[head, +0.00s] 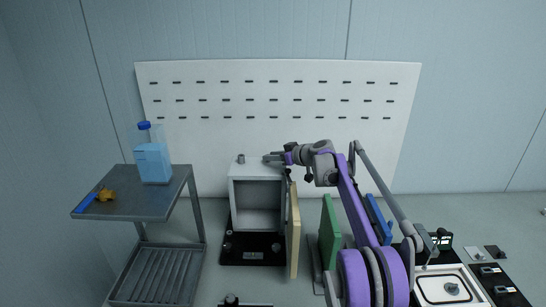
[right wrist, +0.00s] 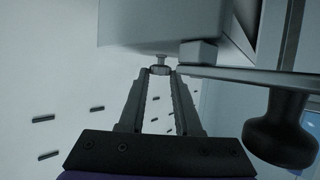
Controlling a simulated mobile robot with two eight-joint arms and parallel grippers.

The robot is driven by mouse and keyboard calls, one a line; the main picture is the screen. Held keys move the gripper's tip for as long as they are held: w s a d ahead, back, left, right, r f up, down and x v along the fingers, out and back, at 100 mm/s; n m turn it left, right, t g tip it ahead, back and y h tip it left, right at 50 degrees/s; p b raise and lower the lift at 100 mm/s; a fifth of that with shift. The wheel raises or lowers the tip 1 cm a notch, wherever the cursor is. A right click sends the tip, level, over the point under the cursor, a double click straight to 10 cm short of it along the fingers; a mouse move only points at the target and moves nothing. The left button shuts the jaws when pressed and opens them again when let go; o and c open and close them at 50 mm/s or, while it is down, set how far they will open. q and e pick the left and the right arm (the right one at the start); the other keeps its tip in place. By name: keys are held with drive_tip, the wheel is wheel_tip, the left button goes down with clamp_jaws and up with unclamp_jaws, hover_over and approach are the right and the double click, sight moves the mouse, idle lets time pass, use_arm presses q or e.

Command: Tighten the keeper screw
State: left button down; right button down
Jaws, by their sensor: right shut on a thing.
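A grey box (head: 234,198) with an open front stands in front of the white slotted panel. A tan door (head: 293,230) stands swung out at its right side. My right gripper (head: 274,157) reaches in from the right at the box's top right edge. In the right wrist view, the gripper (right wrist: 160,78) is shut on a small round metal piece, which looks like the keeper screw (right wrist: 160,69), beside the box (right wrist: 165,30). The fingertips cover part of the screw, and how far it is turned cannot be told. My left gripper is not in view.
A short grey cylinder (head: 240,158) stands on the box top. A dark knob (right wrist: 285,130) is close right of the fingers. A metal cart (head: 130,208) with a blue bottle (head: 152,162) stands left. Green (head: 329,232) and blue (head: 378,220) panels stand right of the door.

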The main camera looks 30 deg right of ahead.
drive_tip(key=shift+a+m+h, duration=0.15)
drive_tip(key=shift+m+h, duration=0.55)
drive_tip(key=shift+h, duration=0.2)
drive_tip(key=c, duration=0.6)
unclamp_jaws()
drive_tip(key=shift+s, duration=0.1)
drive_tip(key=v, duration=1)
drive_tip(key=shift+s, duration=0.4)
